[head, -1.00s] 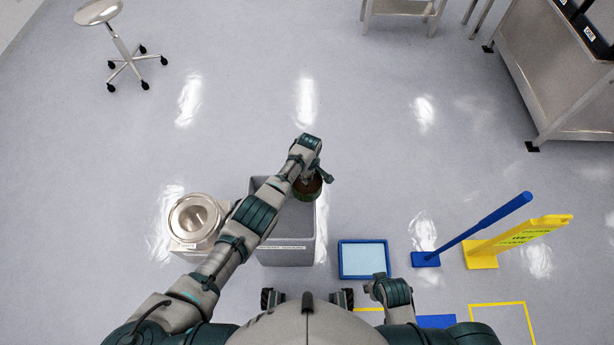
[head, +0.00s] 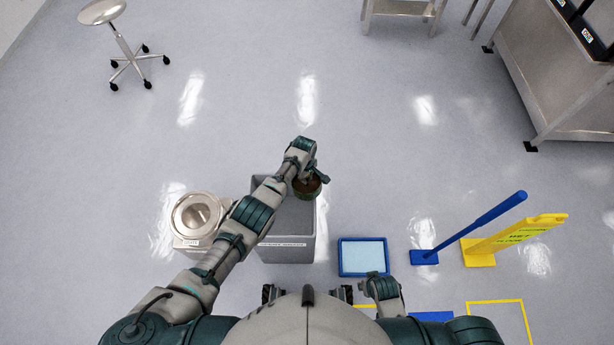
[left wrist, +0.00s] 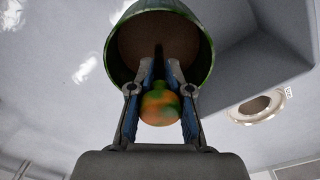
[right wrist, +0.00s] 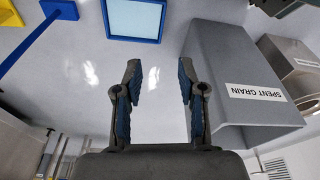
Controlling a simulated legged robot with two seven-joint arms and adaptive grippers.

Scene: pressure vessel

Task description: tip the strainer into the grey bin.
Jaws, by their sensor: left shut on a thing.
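The strainer (head: 307,188) is a small round green cup with a brown inside. In the head view it hangs over the far right part of the grey bin (head: 293,225). My left gripper (left wrist: 161,75) is shut on its orange-and-green handle (left wrist: 160,105), and the strainer's round brown mouth (left wrist: 158,35) shows beyond the fingers. Whether the brown is contents or the bare inside, I cannot tell. The bin also shows in the right wrist view (right wrist: 235,60), with a SPENT GRAIN label. My right gripper (right wrist: 159,78) is open and empty, right of the bin in the head view.
A steel vessel with a round opening (head: 197,215) stands just left of the bin. A blue-rimmed tray (head: 363,257) lies right of it, then a blue long-handled tool (head: 470,228) and a yellow wet-floor sign (head: 515,240). The floor beyond the bin is clear.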

